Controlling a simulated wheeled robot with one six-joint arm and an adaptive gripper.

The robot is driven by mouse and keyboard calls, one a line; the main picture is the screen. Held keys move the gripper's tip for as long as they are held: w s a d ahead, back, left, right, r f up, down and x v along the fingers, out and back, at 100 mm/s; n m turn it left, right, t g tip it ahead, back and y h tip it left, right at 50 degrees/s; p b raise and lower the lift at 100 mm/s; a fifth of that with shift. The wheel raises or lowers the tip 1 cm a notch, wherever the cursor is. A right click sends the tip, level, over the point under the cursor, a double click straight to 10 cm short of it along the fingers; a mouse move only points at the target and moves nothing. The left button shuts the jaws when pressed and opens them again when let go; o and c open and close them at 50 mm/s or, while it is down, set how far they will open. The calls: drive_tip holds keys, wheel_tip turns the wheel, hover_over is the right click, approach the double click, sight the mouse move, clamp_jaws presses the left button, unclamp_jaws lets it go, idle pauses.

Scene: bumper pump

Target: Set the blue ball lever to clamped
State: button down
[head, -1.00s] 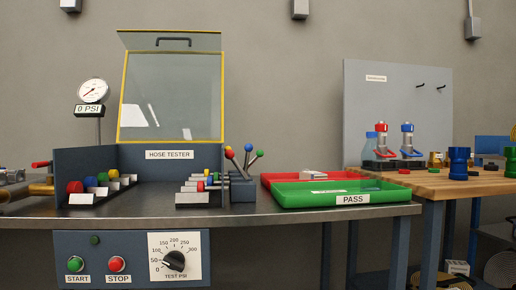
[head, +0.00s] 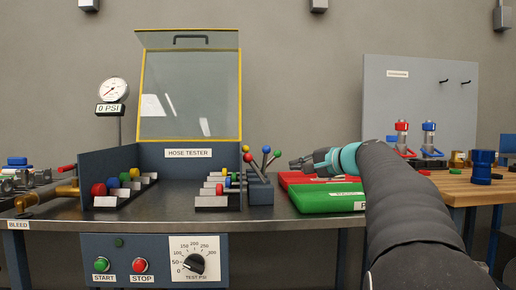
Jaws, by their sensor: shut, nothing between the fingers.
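The ball levers stand in a cluster on a dark block (head: 260,192) at the right side of the hose tester. The lever with the blue ball (head: 266,150) is among yellow, red and green ones and points up. My gripper (head: 294,163) is shut and empty. It shows to the right of the levers, above the trays, with a gap in the picture between its tips and the blue ball. How far apart they are in depth I cannot tell. No clamped marking is readable.
The hose tester (head: 188,153) has its yellow-framed lid raised. A green tray (head: 325,202) and a red tray (head: 290,178) lie below my gripper. Start and stop buttons and a dial are on the front panel (head: 150,245). A wooden bench (head: 455,185) stands at the right.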

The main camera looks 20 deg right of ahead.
sight(265, 160)
drive_tip(key=w+d+r+m+t, duration=0.1)
drive_tip(key=d+r+t, duration=0.1)
drive_tip(key=d, duration=0.4)
drive_tip(key=shift+d+r, duration=0.25)
drive_tip(key=shift+r, duration=0.6)
drive_tip(key=shift+w, duration=0.1)
drive_tip(key=s+a+p+x, duration=0.1)
drive_tip(key=a+x, duration=0.2)
drive_tip(key=x, duration=0.9)
drive_tip(key=shift+w+f+p, duration=0.2)
drive_tip(key=shift+w+p, duration=0.15)
drive_tip(key=shift+w, duration=0.05)
drive_tip(key=shift+r, duration=0.1)
